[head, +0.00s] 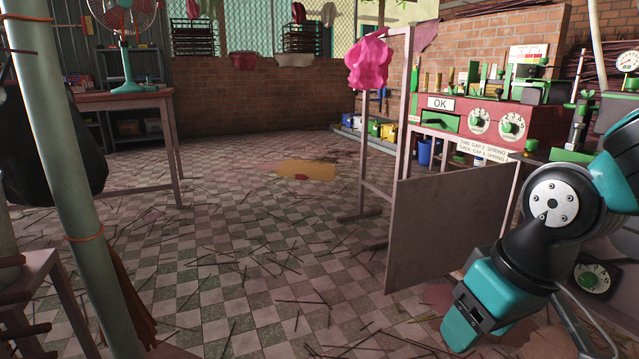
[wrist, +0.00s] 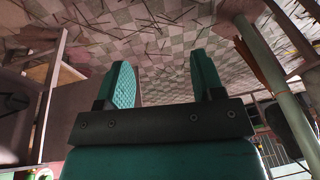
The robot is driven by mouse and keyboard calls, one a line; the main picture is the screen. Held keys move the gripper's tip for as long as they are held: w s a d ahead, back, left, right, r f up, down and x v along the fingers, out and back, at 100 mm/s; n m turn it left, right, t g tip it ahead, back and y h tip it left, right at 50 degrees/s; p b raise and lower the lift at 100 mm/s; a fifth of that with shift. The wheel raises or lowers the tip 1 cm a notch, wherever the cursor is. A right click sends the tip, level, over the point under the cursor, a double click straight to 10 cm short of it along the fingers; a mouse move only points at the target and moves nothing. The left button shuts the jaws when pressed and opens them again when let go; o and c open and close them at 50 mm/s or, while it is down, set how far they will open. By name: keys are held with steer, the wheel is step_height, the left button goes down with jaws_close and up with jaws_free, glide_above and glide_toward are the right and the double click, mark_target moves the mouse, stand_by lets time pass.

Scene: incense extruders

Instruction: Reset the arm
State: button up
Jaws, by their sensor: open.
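My arm (head: 552,200) is at the right of the head view, bent with its teal and black links hanging down beside the machines. My gripper shows in the wrist view (wrist: 163,85), with its two teal fingers standing well apart and nothing between them. In the head view the fingertips cannot be made out clearly. Behind the fingers in the wrist view is the checkered floor (wrist: 160,40).
A red machine bench (head: 540,125) with an OK sign and dials stands at the right. A grey panel (head: 445,230) stands beside my arm. A table with a teal fan (head: 128,85) is at the left, near a pole (head: 55,150). The middle floor has scattered sticks but is open.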

steer(key=s+a+r+n+g+y+p, duration=0.2)
steer(key=s+a+r+n+p, duration=0.15)
steer(key=s+r, duration=0.45)
step_height(320, 180, up, 36)
steer(key=p, duration=3.6)
steer(key=shift+s+a+m, duration=0.3)
steer(key=shift+s+m, duration=0.05)
steer(key=shift+s, duration=0.05)
steer(key=shift+f, duration=0.1)
